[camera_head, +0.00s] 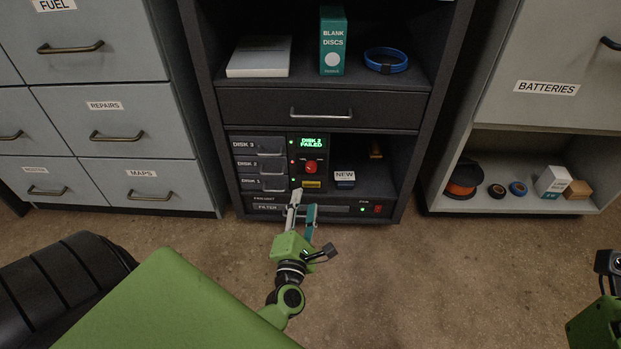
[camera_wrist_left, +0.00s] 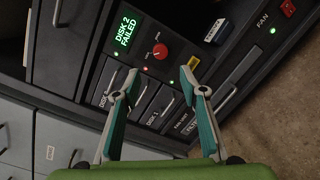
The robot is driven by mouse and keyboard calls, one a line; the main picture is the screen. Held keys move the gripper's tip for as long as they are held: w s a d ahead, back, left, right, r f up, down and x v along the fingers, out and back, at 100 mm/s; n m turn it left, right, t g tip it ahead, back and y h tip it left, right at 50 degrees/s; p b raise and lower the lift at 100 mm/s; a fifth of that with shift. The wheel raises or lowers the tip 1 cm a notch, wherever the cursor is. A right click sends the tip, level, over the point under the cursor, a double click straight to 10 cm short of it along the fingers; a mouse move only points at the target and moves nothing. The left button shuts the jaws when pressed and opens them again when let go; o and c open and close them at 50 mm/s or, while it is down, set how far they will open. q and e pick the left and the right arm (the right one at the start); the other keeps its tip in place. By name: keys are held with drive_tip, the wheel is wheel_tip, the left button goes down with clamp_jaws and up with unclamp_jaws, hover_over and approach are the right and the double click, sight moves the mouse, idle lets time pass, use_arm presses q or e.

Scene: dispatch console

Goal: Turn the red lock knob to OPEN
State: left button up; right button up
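The red lock knob (camera_head: 311,168) is on the dark console panel, below a green display (camera_head: 312,142) that reads DISK 2 FAILED. In the left wrist view the knob (camera_wrist_left: 160,51) is above and ahead of my fingers, clear of them. My left gripper (camera_head: 301,196) is in front of the lower console, below the knob. In the left wrist view its two teal fingers (camera_wrist_left: 161,84) are spread apart with nothing between them. The knob's small labels are too small to read. My right gripper (camera_head: 607,268) shows only partly at the right edge, its fingers unclear.
Disk bays (camera_head: 258,164) labelled DISK 1 to DISK 3 are left of the knob. A dark cartridge labelled NEW (camera_head: 344,180) sits to its right. A yellow label (camera_head: 311,184) is below it. The FAN switch (camera_head: 378,208) is lower right. The floor (camera_head: 400,285) in front is clear.

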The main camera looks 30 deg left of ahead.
sight(311, 170)
use_arm(q)
drive_tip(key=b+x, duration=0.2)
drive_tip(key=x, duration=0.9)
drive_tip(key=shift+w+a, duration=0.1)
drive_tip(key=shift+w, duration=0.15)
drive_tip(key=c, duration=1.1)
